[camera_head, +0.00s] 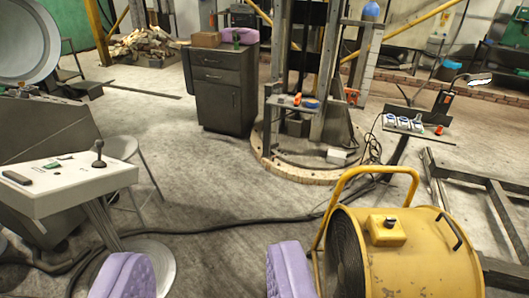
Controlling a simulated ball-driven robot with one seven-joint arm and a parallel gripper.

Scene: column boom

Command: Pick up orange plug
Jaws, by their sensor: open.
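Small orange items show in several places, and they are too small to tell which is the orange plug. One orange item (438,130) lies at the right end of a small stand. Another orange item (297,99) stands on a ledge of the central column frame, beside a blue and orange piece (311,103). My gripper (205,274) shows as two purple padded fingers at the bottom edge, wide apart with only floor between them. It is open, empty and far from all these items.
A yellow drum fan (410,255) stands close at the right. A white control desk (65,183) with a joystick is at the left. Black cables (225,228) cross the floor. A dark cabinet (222,95) stands behind. The middle floor (210,175) is clear.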

